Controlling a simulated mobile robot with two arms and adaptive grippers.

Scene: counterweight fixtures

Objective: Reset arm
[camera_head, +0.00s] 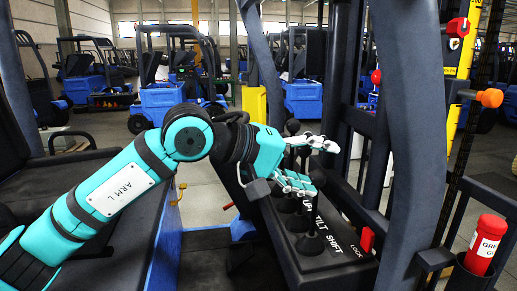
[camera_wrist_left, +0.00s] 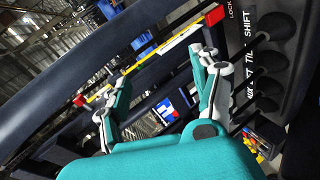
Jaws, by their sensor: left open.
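My left arm (camera_head: 125,185), teal and labelled "ARM L", comes in from the left. My left gripper (camera_head: 320,167) is open and empty, with its two fingers apart above the lever console. Both fingers also show apart in the left wrist view (camera_wrist_left: 163,75), with nothing between them. Black lever knobs (camera_head: 318,180) stand close to the fingers; whether they touch, I cannot tell. The labels TILT, SHIFT and LOCK are readable on the console (camera_head: 335,262). My right gripper is out of view.
A dark upright post (camera_head: 405,130) stands right of the gripper. A red grease canister (camera_head: 485,245) sits in a holder at lower right. An orange knob (camera_head: 489,98) and a red knob (camera_head: 457,27) are farther up. Blue forklifts (camera_head: 160,98) stand behind.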

